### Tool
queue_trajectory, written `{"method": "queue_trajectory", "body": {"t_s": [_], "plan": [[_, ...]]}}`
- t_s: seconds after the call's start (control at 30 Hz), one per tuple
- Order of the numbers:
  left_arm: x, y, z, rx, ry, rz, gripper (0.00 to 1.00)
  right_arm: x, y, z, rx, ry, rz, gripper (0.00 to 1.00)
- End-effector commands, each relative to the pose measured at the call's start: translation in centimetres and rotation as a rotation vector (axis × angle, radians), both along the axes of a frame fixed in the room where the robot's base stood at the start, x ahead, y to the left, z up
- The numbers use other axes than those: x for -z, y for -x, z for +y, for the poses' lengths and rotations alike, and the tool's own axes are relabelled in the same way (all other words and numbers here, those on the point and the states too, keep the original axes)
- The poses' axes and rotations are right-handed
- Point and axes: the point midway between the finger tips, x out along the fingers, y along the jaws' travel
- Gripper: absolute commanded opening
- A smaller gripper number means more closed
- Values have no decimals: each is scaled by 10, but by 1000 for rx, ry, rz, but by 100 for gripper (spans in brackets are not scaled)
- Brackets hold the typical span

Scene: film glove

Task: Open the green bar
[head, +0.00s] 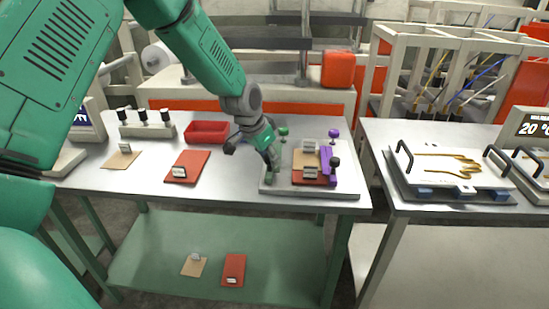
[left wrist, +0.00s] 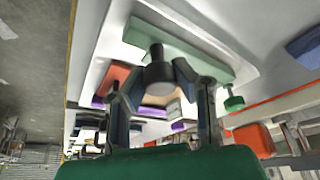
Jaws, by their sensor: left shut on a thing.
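My left gripper (head: 270,165) is over the left side of a grey fixture plate (head: 345,189) on the left table. In the left wrist view, the gripper (left wrist: 158,80) is shut on the dark knob (left wrist: 158,70) of the green bar (left wrist: 205,62). The bar lies along the fixture, with a green knob (left wrist: 234,103) near one end; this knob also shows in the head view (head: 283,131). In the head view my gripper hides most of the bar. A purple bar (head: 326,168) with a black knob (head: 335,162) lies on the right side of the fixture. My right gripper is out of view.
A brown and red stack with metal clips (head: 308,160) lies between the bars. Left of the fixture are a red tray (head: 207,131), a red pad (head: 187,165) and a rack of black-topped pieces (head: 145,126). A second table (head: 380,150) stands right, across a gap.

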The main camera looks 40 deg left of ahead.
Motion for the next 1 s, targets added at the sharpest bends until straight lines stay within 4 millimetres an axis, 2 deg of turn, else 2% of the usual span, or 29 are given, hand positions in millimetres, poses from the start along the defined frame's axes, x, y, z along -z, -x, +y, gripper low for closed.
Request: {"method": "queue_trajectory", "body": {"t_s": [0.03,0.07,0.1,0.4,0.53,0.67,1.0], "plan": [[-7,-6,0,0,-2,-19,0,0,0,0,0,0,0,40],[-7,-6,1,0,-2,-20,30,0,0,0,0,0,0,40],[-7,-6,1,0,-2,-20,44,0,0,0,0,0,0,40],[-2,-4,2,0,2,-9,45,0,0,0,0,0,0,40],[-8,-2,2,0,2,-9,45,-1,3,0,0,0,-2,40],[-28,6,4,0,2,-12,45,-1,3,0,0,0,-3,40],[-92,31,9,-1,0,-12,45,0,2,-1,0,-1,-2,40]]}}
